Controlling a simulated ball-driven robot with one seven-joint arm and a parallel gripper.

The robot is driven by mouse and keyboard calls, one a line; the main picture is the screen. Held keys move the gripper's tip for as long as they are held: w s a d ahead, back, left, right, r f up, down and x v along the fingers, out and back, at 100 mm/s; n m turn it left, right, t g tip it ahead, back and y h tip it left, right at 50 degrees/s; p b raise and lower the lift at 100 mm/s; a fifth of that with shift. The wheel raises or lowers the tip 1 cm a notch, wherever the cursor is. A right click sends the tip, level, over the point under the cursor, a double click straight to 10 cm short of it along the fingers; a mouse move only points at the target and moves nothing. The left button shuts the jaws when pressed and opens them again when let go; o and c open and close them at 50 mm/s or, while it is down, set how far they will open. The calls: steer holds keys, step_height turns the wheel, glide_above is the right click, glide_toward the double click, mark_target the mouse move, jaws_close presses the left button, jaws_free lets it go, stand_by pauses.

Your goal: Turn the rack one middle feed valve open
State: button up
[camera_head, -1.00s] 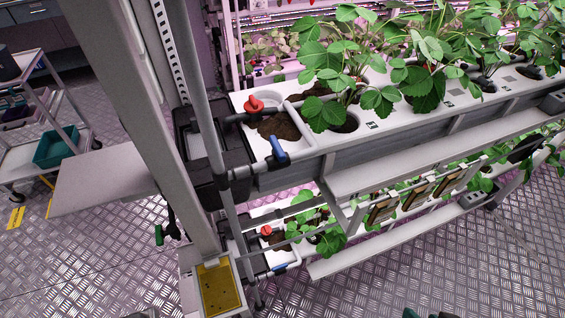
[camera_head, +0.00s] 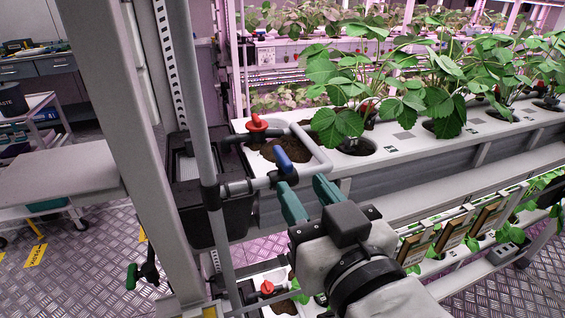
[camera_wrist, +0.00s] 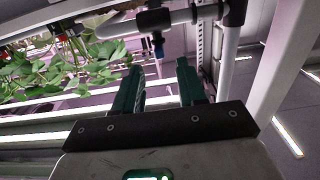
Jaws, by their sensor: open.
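A blue valve handle (camera_head: 284,160) sits on a grey pipe at the near left end of the upper visible tray. It slants up and to the left from its dark fitting. A red valve handle (camera_head: 257,122) stands behind it on a second pipe. My gripper (camera_head: 304,187) has green fingers, open and empty, just below and to the right of the blue handle, apparently apart from it. The lower tier also has a red handle (camera_head: 267,287).
A grey post (camera_head: 165,150) and a thin upright pipe (camera_head: 200,130) stand close left of the valves. A black tank (camera_head: 190,205) sits beside them. Strawberry plants (camera_head: 340,125) overhang the tray on the right. A trolley (camera_head: 60,170) is far left.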

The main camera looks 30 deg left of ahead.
mark_target(276, 148)
steer(key=x, duration=0.9)
steer(key=shift+w, duration=0.1)
jaws_close()
